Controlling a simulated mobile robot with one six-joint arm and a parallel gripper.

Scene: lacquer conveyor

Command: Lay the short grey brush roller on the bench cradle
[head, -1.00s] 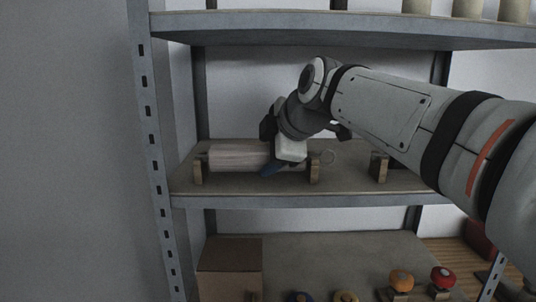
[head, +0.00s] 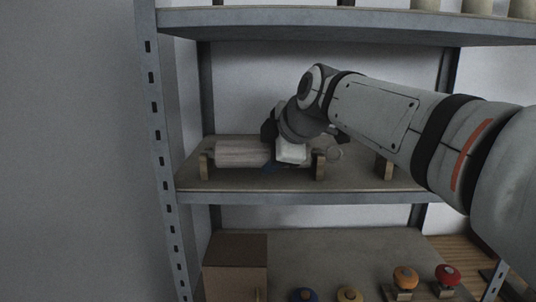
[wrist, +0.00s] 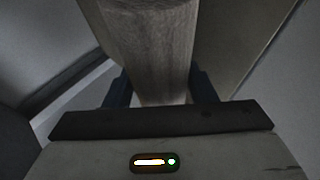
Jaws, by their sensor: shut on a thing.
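A pale grey, streaked roller (head: 240,153) lies lengthwise at the wooden supports on the middle shelf in the head view. I take it for the short grey brush roller. My gripper (head: 272,167) reaches down over its right part and is shut on it. In the wrist view the roller (wrist: 155,45) runs between the two dark blue fingers of my gripper (wrist: 160,90). My wrist hides part of the roller in the head view. I cannot tell whether it still touches its supports. No bench cradle is recognisable in view.
A left wooden support (head: 204,166) and a right one (head: 320,166) stand near the roller. Another wooden block (head: 383,167) is further right. A shelf above and grey metal uprights (head: 160,150) frame the space. Below are a cardboard box (head: 234,263) and several coloured round-topped items.

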